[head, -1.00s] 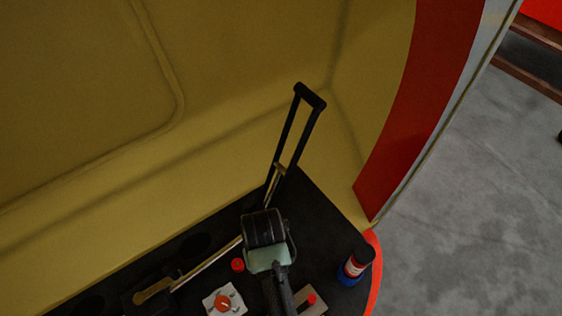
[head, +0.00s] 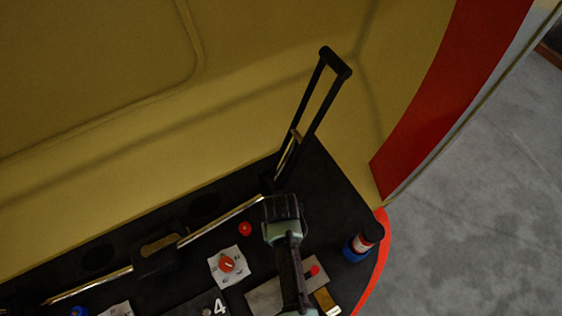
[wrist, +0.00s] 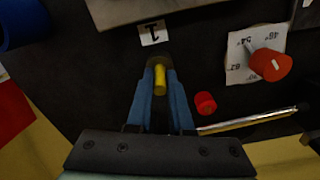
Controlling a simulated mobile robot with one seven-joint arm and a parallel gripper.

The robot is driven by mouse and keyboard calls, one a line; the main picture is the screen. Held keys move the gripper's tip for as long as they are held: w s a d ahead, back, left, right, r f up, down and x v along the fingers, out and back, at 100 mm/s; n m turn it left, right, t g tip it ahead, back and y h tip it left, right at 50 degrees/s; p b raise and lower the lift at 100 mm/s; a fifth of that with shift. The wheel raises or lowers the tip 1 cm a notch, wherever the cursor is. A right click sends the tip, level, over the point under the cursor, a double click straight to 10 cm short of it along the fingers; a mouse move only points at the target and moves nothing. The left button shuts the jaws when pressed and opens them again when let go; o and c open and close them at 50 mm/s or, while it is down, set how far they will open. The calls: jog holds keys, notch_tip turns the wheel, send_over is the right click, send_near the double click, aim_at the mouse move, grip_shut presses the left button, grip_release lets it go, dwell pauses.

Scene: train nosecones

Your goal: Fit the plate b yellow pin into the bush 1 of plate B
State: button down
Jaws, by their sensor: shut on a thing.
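The yellow pin (wrist: 160,78) is held between the blue fingertips of my gripper (wrist: 160,92) in the wrist view. Its far end is over or at a dark brownish round bush (wrist: 158,61), beside a white label marked 1 (wrist: 152,33). I cannot tell whether the pin tip is inside the bush or only above it. In the head view my gripper's body (head: 283,218) hides the pin, the bush and the fingertips. No plate marked B can be made out.
A red button (head: 245,228) and a red knob on a white dial (head: 227,265) are left of my gripper. A metal plate (head: 263,299) is below it. A blue holder with a can (head: 358,247) stands right. A tall black handle (head: 325,85) rises behind.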

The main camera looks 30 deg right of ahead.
jog(key=shift+f, duration=0.15)
jog(key=c, duration=0.8)
grip_release()
notch_tip(320, 180, up, 12)
jog(key=shift+r+p, duration=0.25)
jog(key=shift+p, duration=0.55)
